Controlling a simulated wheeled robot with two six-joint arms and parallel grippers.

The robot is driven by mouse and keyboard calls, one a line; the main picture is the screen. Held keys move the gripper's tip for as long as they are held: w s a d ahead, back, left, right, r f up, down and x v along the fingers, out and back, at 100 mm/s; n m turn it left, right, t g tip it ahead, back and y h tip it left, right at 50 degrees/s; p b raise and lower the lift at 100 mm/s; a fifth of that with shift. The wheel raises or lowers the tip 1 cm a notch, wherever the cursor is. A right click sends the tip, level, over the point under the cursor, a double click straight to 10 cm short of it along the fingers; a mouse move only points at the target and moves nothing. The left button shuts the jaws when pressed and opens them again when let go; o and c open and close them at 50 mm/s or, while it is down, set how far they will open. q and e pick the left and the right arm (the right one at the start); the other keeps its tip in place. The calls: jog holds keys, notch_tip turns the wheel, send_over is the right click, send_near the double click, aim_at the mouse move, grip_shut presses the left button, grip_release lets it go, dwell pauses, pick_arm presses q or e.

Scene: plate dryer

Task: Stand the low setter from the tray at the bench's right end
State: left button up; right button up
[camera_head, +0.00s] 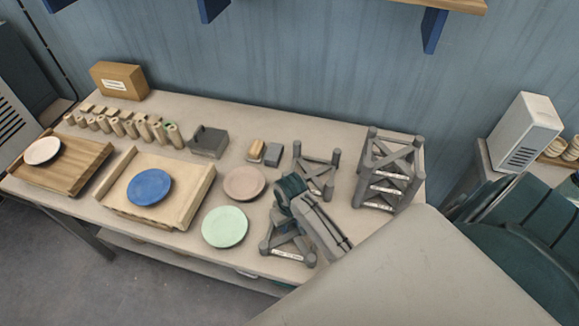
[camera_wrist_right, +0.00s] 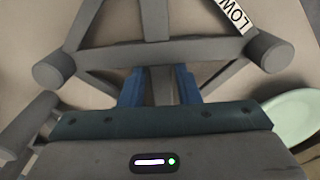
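The low setter (camera_head: 288,246) is a grey frame of crossed bars with short posts and a white label, on the bench near its front edge. In the right wrist view its label reads LOW (camera_wrist_right: 236,12). My right gripper (camera_head: 283,208) is over this setter and hides part of it. In the right wrist view its blue fingers (camera_wrist_right: 159,88) stand apart close to a crossbar, with a grey bar showing between them. I see no clear grip. My left gripper is not in view. No tray shows clearly under the setter.
Another grey setter (camera_head: 317,174) stands behind, and a taller setter stack (camera_head: 389,172) stands at the bench's right end. A green plate (camera_head: 225,227) and a pink plate (camera_head: 244,183) lie left of my gripper. Wooden boards (camera_head: 196,201) with plates fill the left.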

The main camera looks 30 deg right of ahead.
aim_at(290, 228)
jog(key=shift+o, duration=0.9)
jog(key=shift+s+r, duration=0.1)
jog(key=shift+s, duration=0.15)
jog(key=shift+s+a+r, duration=0.1)
jog(key=shift+s, duration=0.05)
jog(key=shift+w+r, duration=0.2)
jog(key=shift+w, duration=0.05)
notch_tip(290, 228, up, 7)
jog(key=b, duration=0.2)
jog(key=shift+f+b, duration=0.1)
jog(key=shift+b, duration=0.3)
pick_arm(q)
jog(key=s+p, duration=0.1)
jog(key=p, duration=0.2)
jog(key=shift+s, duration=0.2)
pick_arm(e)
notch_tip(290, 228, up, 5)
jog(key=shift+s+f, duration=0.1)
jog(key=shift+s, duration=0.05)
jog(key=shift+f, duration=0.1)
